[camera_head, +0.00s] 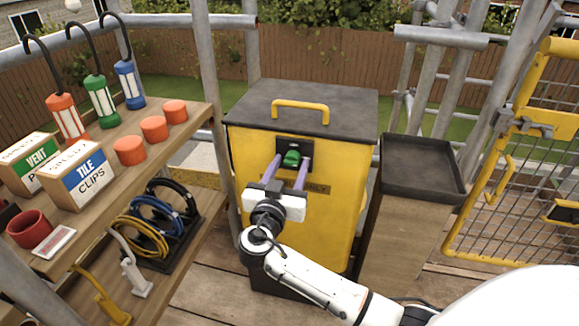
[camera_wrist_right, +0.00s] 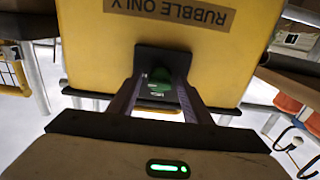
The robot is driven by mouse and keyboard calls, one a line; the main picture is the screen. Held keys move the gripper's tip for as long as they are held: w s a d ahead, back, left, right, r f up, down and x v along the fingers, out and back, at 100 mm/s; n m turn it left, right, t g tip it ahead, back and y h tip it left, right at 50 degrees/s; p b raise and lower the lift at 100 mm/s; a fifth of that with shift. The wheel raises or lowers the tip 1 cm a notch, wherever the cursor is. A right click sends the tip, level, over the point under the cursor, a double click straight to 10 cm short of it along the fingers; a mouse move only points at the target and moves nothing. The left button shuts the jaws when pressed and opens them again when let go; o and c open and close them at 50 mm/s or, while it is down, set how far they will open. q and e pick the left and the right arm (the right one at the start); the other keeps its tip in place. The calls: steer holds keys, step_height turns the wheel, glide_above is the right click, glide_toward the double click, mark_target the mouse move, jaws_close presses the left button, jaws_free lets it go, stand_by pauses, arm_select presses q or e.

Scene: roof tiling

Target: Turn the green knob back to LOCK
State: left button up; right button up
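The green knob (camera_head: 291,157) sits on a dark plate on the front of the yellow rubble bin (camera_head: 335,215), just below its black lid. In the right wrist view the knob (camera_wrist_right: 160,82) shows between the fingers on its dark plate. The plate's lettering is too small to read, so I cannot tell the knob's setting. My right gripper (camera_head: 291,166) is open, its two purplish fingers reaching to either side of the knob. A gap shows between the fingers and the knob, and no grip on it is visible. My left gripper is not in view.
The bin's lid (camera_head: 345,105) has a yellow handle (camera_head: 300,106). A wooden shelf with lamps, boxes and cables (camera_head: 150,218) stands at left. A black tray (camera_head: 422,166) on a wooden stand is right of the bin. A yellow mesh gate (camera_head: 525,190) is at far right.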

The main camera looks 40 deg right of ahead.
steer(key=c, duration=0.9)
steer(key=shift+o, duration=0.2)
